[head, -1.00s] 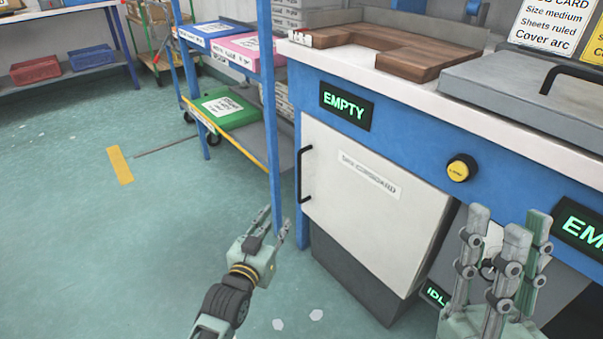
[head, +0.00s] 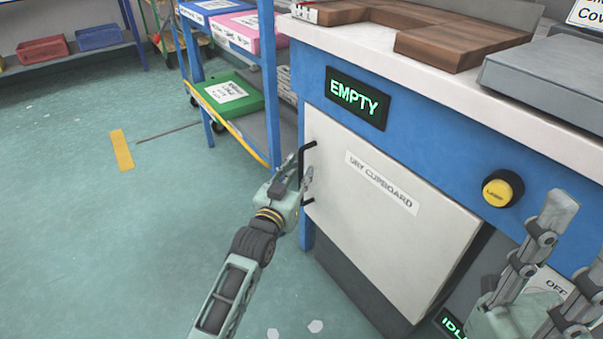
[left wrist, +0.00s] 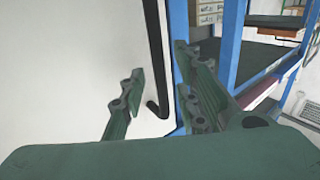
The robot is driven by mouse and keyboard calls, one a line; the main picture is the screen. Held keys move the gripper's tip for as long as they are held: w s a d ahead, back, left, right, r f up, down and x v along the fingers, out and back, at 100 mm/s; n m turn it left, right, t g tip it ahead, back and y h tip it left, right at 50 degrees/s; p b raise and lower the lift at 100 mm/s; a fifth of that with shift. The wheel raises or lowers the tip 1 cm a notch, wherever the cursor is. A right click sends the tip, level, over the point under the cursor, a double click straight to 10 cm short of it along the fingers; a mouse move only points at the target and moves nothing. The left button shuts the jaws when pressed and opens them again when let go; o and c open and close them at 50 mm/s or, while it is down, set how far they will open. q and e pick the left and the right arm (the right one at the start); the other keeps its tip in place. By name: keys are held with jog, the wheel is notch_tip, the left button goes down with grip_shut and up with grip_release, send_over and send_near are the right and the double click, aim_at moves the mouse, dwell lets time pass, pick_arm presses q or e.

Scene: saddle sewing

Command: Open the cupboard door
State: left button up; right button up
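The cupboard door (head: 385,225) is a white panel labelled "DRY CUPBOARD", and it is closed. Its black bar handle (head: 302,178) stands upright at the door's left edge; it also shows in the left wrist view (left wrist: 154,55). My left gripper (head: 298,172) is at the handle, its fingers apart. In the left wrist view, the handle's lower end shows in the gap between the fingers of that gripper (left wrist: 160,98); contact cannot be made out. My right gripper (head: 575,240) is at the lower right, its fingers spread and empty, partly cut off by the frame.
A blue shelf rack (head: 268,85) with coloured trays stands just left of the cupboard. Wooden blocks (head: 460,45) lie on the worktop.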

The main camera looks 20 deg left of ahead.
pick_arm(q)
jog(key=shift+w, duration=0.9)
jog(key=shift+c, duration=0.2)
grip_shut()
